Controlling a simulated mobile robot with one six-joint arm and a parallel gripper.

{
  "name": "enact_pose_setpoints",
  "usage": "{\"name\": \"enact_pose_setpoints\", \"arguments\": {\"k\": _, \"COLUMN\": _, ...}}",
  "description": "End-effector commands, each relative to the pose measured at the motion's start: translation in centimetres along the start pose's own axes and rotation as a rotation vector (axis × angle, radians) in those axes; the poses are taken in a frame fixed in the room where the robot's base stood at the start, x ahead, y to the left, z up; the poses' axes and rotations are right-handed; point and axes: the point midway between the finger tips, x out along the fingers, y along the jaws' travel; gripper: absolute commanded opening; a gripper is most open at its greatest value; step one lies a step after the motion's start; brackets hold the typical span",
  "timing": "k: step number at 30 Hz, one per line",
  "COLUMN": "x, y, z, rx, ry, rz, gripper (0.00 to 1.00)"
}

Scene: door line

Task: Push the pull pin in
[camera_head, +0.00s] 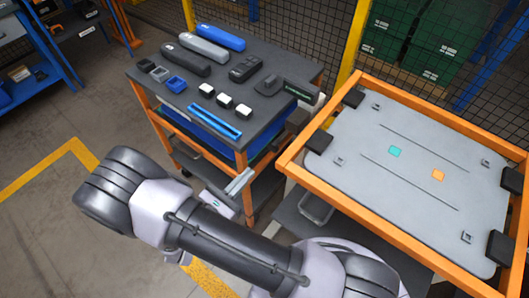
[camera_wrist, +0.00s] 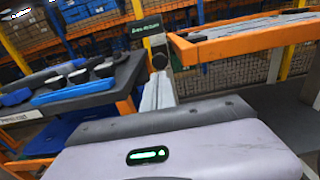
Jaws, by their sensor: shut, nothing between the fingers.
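My gripper (camera_head: 239,182) is in front of the cart's right front corner, its silver fingers together and empty. In the wrist view the fingers (camera_wrist: 158,92) point away from me, toward a dark box with a green-lettered label (camera_wrist: 146,30). A small round pale end (camera_wrist: 159,61) shows just below that box, beyond the fingertips; I cannot tell whether it is the pull pin. In the head view the labelled box (camera_head: 299,92) is at the cart's right edge. No pull pin can be made out clearly in either view, so its position cannot be told.
The cart's dark top (camera_head: 215,88) holds blue, grey and black handles, small square parts and a blue tray (camera_head: 215,121). To the right, an orange frame (camera_head: 289,165) surrounds a grey panel (camera_head: 400,150) with black corner blocks. Floor at the left is open.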

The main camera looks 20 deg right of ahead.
Motion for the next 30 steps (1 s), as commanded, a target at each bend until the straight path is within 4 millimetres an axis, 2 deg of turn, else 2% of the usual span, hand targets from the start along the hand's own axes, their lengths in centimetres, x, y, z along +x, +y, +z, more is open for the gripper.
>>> {"name": "enact_pose_setpoints", "arguments": {"k": 6, "x": 4.8, "y": -0.1, "z": -0.2, "rx": 0.002, "ry": 0.001, "rz": -0.006, "gripper": 0.0}}
{"name": "enact_pose_setpoints", "arguments": {"k": 13, "x": 8.4, "y": -0.1, "z": -0.2, "rx": 0.002, "ry": 0.002, "rz": -0.004, "gripper": 0.0}}
{"name": "enact_pose_setpoints", "arguments": {"k": 18, "x": 9.2, "y": -0.1, "z": -0.1, "rx": 0.001, "ry": 0.002, "rz": -0.002, "gripper": 0.0}}
{"name": "enact_pose_setpoints", "arguments": {"k": 30, "x": 9.2, "y": -0.1, "z": 0.0, "rx": 0.002, "ry": 0.001, "rz": -0.002, "gripper": 0.0}}
